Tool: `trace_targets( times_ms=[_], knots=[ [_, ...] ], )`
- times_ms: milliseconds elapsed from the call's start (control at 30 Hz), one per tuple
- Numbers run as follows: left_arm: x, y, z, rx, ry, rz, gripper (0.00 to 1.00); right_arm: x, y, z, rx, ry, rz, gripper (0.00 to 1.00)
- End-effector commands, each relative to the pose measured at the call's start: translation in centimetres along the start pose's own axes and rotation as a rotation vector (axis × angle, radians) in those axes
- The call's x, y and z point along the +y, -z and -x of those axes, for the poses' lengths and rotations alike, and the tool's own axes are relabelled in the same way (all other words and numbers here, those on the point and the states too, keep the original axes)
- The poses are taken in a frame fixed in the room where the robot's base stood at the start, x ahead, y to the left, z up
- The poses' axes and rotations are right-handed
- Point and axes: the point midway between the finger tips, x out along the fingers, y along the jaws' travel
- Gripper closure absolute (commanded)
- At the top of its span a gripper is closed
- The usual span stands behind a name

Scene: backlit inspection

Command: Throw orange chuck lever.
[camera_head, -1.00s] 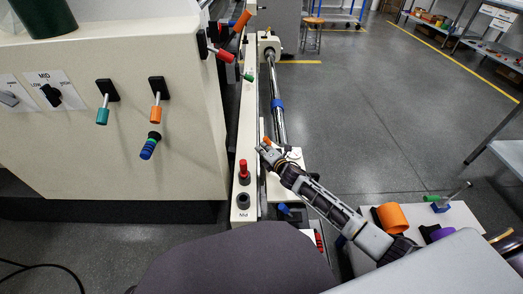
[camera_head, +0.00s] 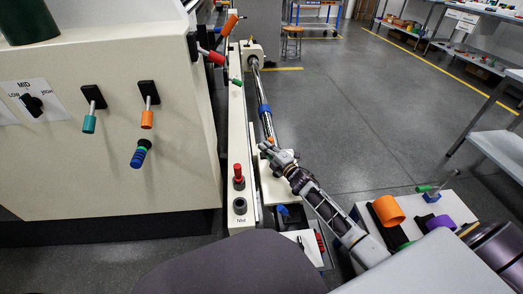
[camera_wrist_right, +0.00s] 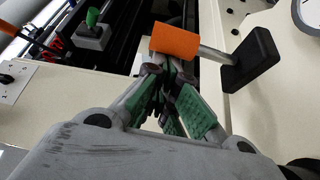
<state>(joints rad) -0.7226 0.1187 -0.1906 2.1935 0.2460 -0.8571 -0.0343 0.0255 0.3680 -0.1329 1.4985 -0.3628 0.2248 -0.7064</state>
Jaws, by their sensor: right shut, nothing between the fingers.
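An orange lever grip (camera_wrist_right: 175,40) on a metal rod with a black base (camera_wrist_right: 251,60) shows in the right wrist view, just beyond my right fingertips. My right gripper (camera_wrist_right: 163,72) is shut and empty; its fingertips are close below the grip, and I cannot tell whether they touch. In the head view my right gripper (camera_head: 265,148) is over the long machine bed, with a small orange piece beside its tips. Another orange-gripped lever (camera_head: 147,119) hangs from a black mount on the cream front panel, well left of the gripper. My left gripper is not in view.
A teal lever (camera_head: 89,122) and a blue banded knob (camera_head: 140,154) are on the same panel. A red knob (camera_head: 238,175) stands on the bed. At right, a white stand holds an orange cylinder (camera_head: 388,210). The grey floor beyond is open.

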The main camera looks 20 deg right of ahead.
Motion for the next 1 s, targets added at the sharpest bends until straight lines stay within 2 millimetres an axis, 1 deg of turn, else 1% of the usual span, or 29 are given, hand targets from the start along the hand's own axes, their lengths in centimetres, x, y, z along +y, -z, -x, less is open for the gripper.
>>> trace_targets(
  times_ms=[167, 433, 700, 1000],
  knots=[
    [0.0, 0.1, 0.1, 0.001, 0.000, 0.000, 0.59, 0.2, -0.7, 0.4, 0.000, 0.000, -0.001, 1.00],
    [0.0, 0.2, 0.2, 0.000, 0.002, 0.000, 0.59, 0.3, -1.7, 1.0, -0.002, -0.070, -0.121, 1.00],
    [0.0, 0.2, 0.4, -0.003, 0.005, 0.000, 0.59, 0.4, -2.4, 1.4, 0.000, -0.067, -0.113, 1.00],
    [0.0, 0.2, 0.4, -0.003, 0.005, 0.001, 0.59, 0.4, -2.5, 1.5, 0.000, -0.067, -0.112, 1.00]
  ],
)
